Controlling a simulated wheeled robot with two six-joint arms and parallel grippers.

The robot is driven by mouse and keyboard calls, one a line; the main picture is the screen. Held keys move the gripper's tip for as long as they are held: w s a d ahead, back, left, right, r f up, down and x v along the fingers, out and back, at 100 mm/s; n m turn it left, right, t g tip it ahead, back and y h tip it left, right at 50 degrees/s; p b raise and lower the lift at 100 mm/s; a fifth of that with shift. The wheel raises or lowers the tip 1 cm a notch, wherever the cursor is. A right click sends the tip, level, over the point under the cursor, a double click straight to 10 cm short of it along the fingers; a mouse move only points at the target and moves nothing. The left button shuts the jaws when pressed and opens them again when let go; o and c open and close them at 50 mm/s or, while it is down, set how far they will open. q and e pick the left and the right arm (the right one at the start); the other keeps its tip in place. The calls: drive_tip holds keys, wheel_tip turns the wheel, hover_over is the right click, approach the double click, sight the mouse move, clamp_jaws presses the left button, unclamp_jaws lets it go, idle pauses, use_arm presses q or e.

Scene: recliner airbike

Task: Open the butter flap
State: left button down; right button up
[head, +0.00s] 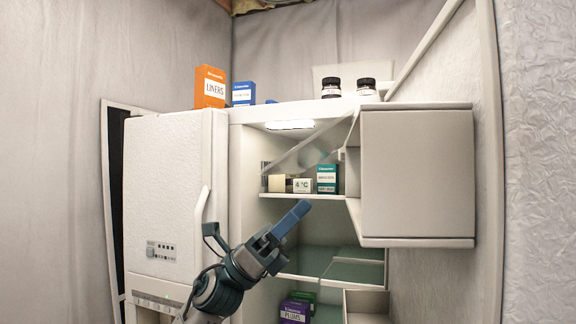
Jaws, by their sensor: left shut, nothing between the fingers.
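A pale box-shaped compartment (417,175) with a flat front panel stands out at the right of the fridge opening. I cannot tell for sure whether this panel is the butter flap; it looks closed. A slanted translucent piece (313,156) shows at the upper shelf, and its outline is unclear. My left gripper (297,214) is shut and empty, its blue fingers pointing up and right. In the picture it lies below the upper shelf, left of and apart from the pale compartment. My right gripper is not in view.
The upper shelf (300,197) holds a teal box (327,178) and a small 4 °C block (302,186). A purple box (294,311) sits low inside. An orange box (210,88), a blue box and two dark-capped jars stand on top. The left door (170,200) is closed.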

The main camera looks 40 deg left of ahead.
use_arm(q)
drive_tip(key=r, duration=0.1)
drive_tip(key=r+p, duration=0.1)
drive_tip(key=a+r, duration=0.1)
drive_tip(key=r, duration=0.1)
drive_tip(key=shift+s+a+r+p, duration=0.1)
drive_tip(key=shift+s+p, duration=0.15)
drive_tip(key=shift+p, duration=0.05)
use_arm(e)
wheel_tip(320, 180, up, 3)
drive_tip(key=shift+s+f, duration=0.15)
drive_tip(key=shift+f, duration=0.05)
